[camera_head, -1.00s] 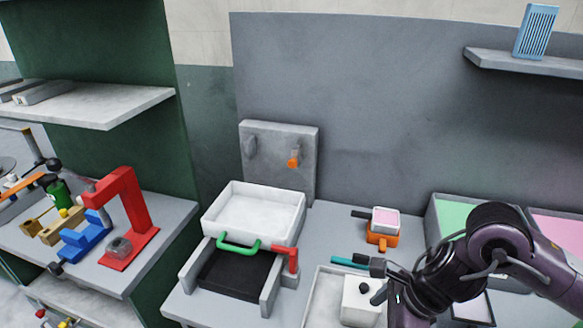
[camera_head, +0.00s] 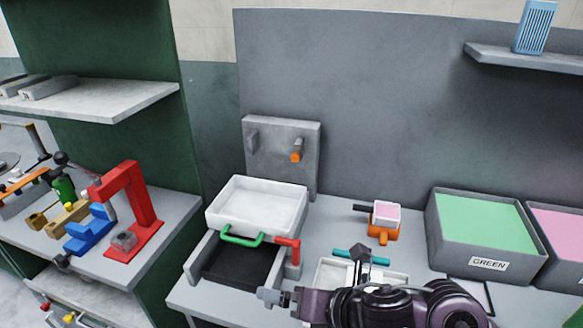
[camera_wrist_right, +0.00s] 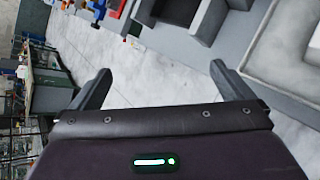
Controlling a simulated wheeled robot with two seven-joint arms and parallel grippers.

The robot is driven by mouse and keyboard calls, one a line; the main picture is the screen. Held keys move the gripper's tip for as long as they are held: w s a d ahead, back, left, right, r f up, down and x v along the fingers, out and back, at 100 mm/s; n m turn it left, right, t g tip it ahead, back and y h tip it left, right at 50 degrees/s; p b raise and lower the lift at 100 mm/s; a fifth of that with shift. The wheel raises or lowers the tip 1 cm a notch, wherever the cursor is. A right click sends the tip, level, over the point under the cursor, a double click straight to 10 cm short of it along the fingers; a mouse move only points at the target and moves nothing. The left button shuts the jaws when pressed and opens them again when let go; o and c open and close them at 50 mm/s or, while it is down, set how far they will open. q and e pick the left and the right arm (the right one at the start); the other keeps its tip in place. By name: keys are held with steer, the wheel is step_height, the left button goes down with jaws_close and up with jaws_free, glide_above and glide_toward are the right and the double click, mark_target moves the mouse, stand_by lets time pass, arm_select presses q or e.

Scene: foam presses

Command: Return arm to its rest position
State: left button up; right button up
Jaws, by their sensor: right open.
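My right arm (camera_head: 390,305) lies low across the front of the worktop in the head view, reaching from the lower right toward the left. Its gripper (camera_head: 270,296) is by the front right corner of the press with the dark bed. In the right wrist view the gripper (camera_wrist_right: 160,82) has its two fingers wide apart with nothing between them, over pale floor. My left gripper is in neither view.
The press has a white upper tray (camera_head: 258,202), a green handle (camera_head: 240,238) and a red lever (camera_head: 290,247). A small orange holder with a pink block (camera_head: 386,213) stands behind my arm. The GREEN bin (camera_head: 475,268) is at right. A red press (camera_head: 140,210) stands at left.

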steer(key=d+f+m+t+h, duration=0.25)
steer(key=d+m+h, duration=0.5)
steer(key=m, duration=1.35)
steer(key=s+d+f+m+g, duration=0.6)
steer(key=s+d+f+m, duration=0.4)
steer(key=m, duration=0.3)
steer(key=s+d+f+g, duration=0.1)
steer(key=s+f, duration=0.1)
steer(key=f, duration=1.4)
steer(key=s+f+g, duration=0.1)
steer(key=s+f, duration=0.1)
steer(key=f, duration=1.3)
steer(key=s+d+f, duration=0.2)
steer(key=s+f, duration=0.7)
steer(key=s+d+f+h+b, duration=0.1)
steer(key=s+f, duration=0.7)
steer(key=s, duration=0.1)
steer(key=shift+s+d+f+g+b, duration=0.2)
steer(key=shift+d+f+g+b, duration=0.1)
steer(key=shift+d+f+g, duration=0.1)
